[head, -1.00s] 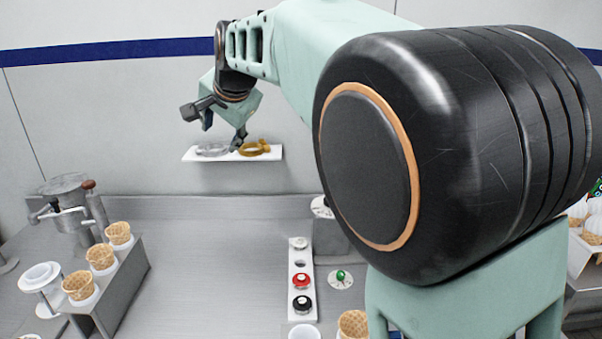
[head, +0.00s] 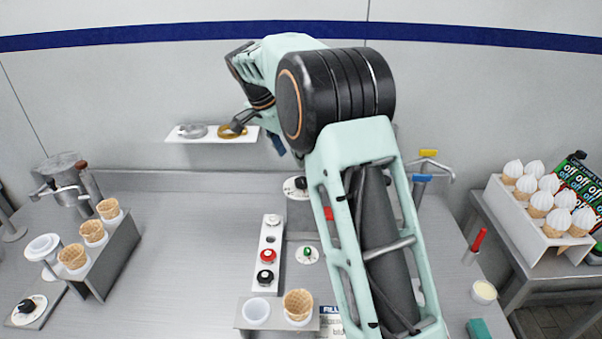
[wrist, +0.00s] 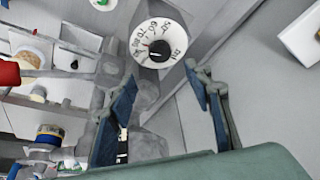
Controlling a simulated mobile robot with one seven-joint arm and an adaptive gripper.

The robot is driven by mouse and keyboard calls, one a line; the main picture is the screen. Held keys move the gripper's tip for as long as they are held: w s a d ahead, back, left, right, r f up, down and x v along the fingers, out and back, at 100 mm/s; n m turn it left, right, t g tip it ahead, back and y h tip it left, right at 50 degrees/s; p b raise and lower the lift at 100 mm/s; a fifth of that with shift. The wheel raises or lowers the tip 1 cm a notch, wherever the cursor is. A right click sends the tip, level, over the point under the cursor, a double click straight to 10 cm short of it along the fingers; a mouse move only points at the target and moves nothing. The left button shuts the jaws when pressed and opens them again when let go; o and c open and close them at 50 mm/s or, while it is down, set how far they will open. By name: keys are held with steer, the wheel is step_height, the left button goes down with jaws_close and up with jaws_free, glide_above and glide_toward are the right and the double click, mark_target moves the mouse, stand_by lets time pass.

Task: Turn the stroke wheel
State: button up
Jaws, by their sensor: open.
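A white round dial (wrist: 158,38) with numbers around its rim and a dark centre knob with a red mark is at the top of the wrist view. It appears to be the white dial with a black knob (head: 296,187) in the head view; I cannot tell for sure that it is the stroke wheel. My gripper (wrist: 160,76) is open and empty, its two blue fingers apart below the dial and not touching it. In the head view my gripper is mostly hidden behind my arm.
A wall shelf (head: 205,138) holds a silver and a gold ring. A white strip (head: 266,280) has red and black knobs. Another dial has a green knob (head: 307,253). Cones stand in a metal rack (head: 115,255) at left. A white cone box (head: 530,225) is at right.

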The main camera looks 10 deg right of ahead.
mark_target(301, 180)
steer(key=p+x, duration=0.1)
steer(key=x, duration=0.9)
steer(key=shift+f+p, duration=0.3)
steer(key=c, duration=1.1)
